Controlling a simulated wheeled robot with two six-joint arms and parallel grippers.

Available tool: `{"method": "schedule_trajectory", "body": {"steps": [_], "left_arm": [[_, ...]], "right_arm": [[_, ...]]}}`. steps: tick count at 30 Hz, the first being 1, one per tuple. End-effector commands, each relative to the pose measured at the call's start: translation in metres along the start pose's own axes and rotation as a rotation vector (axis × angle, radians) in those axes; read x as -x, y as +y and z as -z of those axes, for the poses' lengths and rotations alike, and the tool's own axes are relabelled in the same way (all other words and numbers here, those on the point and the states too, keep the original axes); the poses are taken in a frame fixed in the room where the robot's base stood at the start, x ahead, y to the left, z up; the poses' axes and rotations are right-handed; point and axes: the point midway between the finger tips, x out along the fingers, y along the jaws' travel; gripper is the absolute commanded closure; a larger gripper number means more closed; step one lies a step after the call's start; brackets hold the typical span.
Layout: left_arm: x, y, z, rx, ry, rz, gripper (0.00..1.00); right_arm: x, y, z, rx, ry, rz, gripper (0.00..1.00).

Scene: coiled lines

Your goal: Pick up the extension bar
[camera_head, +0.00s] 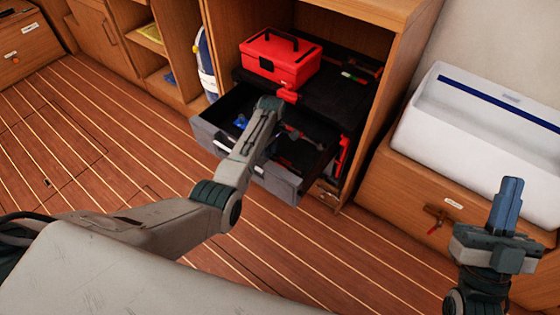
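An open grey drawer (275,184) holds several small tools, including a blue item (241,121) and dark and metallic pieces (300,154). I cannot tell which of them, if any, is the extension bar. My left gripper (282,126) is over the drawer at the end of the arm from the left. Its fingertips are hard to make out, and the arm hides part of the drawer. My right gripper (508,200) is at the lower right, away from the drawer. Its blue fingers point up, close together, with nothing visible between them.
A red toolbox (281,56) stands on the black top (335,94) above the drawer, with small tools at its right. A wooden cabinet wall (384,85) borders it. The plank floor (90,150) is clear at the left.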

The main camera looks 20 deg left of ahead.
Motion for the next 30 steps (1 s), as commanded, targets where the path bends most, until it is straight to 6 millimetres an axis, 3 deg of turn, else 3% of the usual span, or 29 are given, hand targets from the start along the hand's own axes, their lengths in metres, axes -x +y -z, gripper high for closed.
{"method": "schedule_trajectory", "body": {"steps": [1,3,4,17,26,30], "left_arm": [[0.000,0.000,0.000,0.000,0.000,0.000,0.84],[0.000,0.000,0.000,0.000,0.000,0.000,0.98],[0.000,0.000,0.000,0.000,0.000,0.000,1.00],[0.004,0.000,0.000,0.000,0.000,-0.001,1.00],[0.029,-0.001,0.000,0.000,0.001,-0.002,1.00],[0.049,-0.002,0.000,0.000,0.001,-0.003,1.00]], "right_arm": [[0.000,0.000,0.000,0.000,-0.001,0.000,1.00],[0.000,0.000,0.000,0.000,-0.001,0.000,1.00],[0.000,0.000,0.000,0.000,-0.001,0.000,1.00],[-0.001,0.000,-0.002,-0.003,-0.018,0.000,1.00],[0.018,0.000,-0.043,-0.035,-0.289,-0.017,1.00],[0.038,-0.002,-0.070,-0.060,-0.483,-0.025,1.00]]}}
